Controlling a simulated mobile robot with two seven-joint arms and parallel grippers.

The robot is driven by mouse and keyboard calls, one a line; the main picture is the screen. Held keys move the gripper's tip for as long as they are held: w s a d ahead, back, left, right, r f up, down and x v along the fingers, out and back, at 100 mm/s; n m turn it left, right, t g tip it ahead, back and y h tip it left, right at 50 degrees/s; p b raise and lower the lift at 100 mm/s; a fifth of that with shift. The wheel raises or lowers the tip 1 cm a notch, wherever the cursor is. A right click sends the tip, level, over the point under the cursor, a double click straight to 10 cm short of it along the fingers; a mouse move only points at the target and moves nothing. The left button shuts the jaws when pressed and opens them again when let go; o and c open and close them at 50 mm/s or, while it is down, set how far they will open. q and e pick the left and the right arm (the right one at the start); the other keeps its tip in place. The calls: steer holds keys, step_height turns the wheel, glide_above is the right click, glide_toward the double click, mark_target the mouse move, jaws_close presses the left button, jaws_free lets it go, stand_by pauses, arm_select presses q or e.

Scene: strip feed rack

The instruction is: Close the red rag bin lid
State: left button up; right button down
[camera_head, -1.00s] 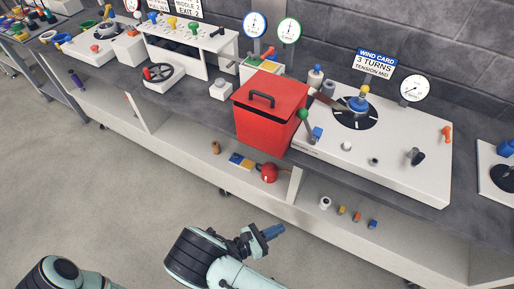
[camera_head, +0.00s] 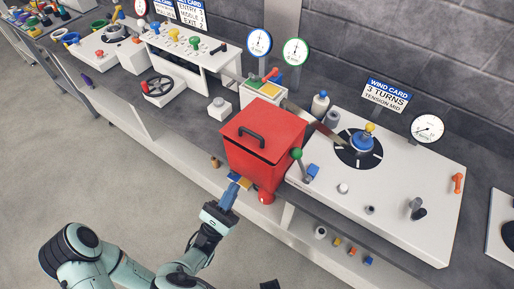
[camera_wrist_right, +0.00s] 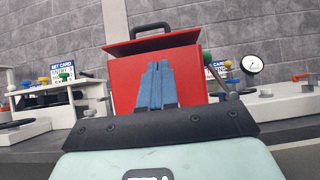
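The red rag bin (camera_head: 250,165) stands on the bench with its red lid (camera_head: 275,122) over its top. A black handle (camera_head: 251,135) is on the lid. In the wrist view the lid (camera_wrist_right: 150,40) slopes and overhangs the bin front (camera_wrist_right: 125,82); whether it is flush all round I cannot tell. My right gripper (camera_head: 232,190), with blue fingers, is in front of the bin, below lid level. In the wrist view the fingers (camera_wrist_right: 156,85) are together with nothing between them, covering part of the bin front. My left gripper is not in view.
Right of the bin is a white panel (camera_head: 410,215) with a green-knobbed lever (camera_head: 296,154) close to the bin. Gauges stand behind.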

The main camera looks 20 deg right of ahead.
mark_target(253, 150)
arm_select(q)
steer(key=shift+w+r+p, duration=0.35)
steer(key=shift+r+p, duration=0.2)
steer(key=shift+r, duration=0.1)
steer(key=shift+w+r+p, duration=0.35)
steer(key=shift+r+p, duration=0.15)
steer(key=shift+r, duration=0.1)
arm_select(e)
steer(key=x, duration=1)
